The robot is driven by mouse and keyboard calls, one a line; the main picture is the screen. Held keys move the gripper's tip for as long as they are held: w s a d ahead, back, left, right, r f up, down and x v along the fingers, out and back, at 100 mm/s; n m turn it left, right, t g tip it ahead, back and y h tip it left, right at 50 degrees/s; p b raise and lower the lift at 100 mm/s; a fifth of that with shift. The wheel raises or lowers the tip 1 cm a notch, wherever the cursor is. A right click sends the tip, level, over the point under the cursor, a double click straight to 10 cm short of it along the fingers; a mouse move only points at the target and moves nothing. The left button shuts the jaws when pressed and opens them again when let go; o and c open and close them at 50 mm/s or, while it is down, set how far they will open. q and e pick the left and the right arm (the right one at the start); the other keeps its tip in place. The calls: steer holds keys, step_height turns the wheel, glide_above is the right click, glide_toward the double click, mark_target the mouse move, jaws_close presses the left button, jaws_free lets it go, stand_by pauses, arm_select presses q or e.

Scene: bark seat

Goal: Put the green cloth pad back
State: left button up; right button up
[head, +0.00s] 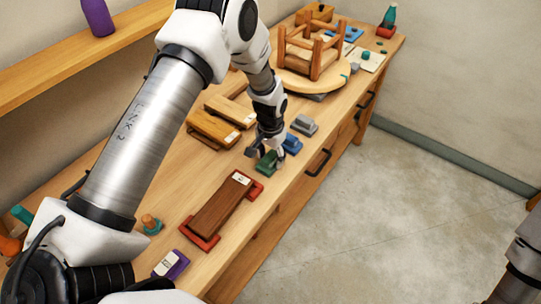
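The green cloth pad (267,164) lies on the wooden bench near its front edge, in a row with a blue pad (292,144) and a grey pad (304,125). My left gripper (264,154) points down right at the green pad, with its fingers low around or just over it. The gripper partly hides the pad, and I cannot tell whether the fingers press on it. Part of my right arm shows at the lower right edge; its gripper is out of view.
A dark wooden board (222,207) sits in red holders just in front of the green pad. Wooden blocks (213,129) lie behind it. An upturned stool (312,55) stands at the far end. A purple item (171,265) lies near. The floor at right is clear.

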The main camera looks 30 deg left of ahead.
mark_target(270, 156)
arm_select(q)
steer(key=shift+r, duration=0.15)
step_height(270, 156, up, 12)
steer(key=b, duration=0.3)
stand_by(0.4)
